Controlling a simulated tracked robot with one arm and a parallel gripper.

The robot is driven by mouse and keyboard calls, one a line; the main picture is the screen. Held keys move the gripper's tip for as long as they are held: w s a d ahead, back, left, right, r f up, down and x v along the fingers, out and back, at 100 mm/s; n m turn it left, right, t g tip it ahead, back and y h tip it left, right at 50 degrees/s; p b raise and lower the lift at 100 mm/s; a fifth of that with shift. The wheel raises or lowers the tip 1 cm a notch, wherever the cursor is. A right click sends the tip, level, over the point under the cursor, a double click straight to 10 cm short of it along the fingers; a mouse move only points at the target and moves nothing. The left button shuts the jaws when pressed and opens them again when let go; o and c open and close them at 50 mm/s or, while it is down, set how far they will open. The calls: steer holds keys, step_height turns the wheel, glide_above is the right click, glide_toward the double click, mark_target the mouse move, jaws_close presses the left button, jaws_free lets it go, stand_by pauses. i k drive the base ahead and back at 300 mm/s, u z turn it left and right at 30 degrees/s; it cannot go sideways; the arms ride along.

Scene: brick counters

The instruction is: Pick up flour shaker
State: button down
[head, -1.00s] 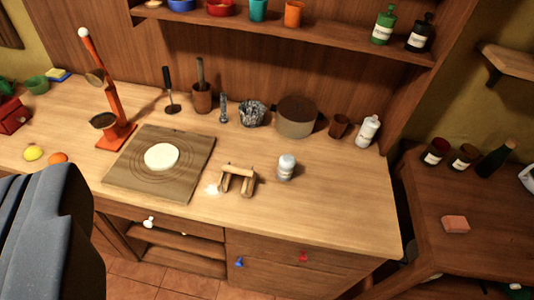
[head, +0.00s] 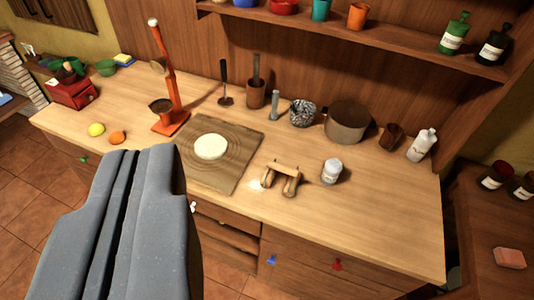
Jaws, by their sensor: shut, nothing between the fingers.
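A small pale shaker with a grey top, which looks like the flour shaker (head: 332,171), stands upright on the wooden counter (head: 385,215). It is right of a wooden rolling-pin-like piece (head: 282,175) and in front of the large pot. My gripper (head: 155,150) is at the lower left of the view, large and close to the camera. Its grey fingers are shut together with nothing between them. It is apart from the shaker, well to its left. The shaker is fully visible.
A board (head: 222,178) with flat dough (head: 211,147) lies left of the shaker. Behind stand a pot (head: 347,121), a brown cup (head: 390,136) and a white bottle (head: 422,145). An orange-red stand (head: 169,85) rises at the left. Counter right of the shaker is clear.

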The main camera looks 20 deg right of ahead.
mark_target(333, 168)
steer(key=k, duration=1.15)
steer(key=z, duration=0.65)
steer(key=i, duration=1.85)
steer(key=u, duration=0.6)
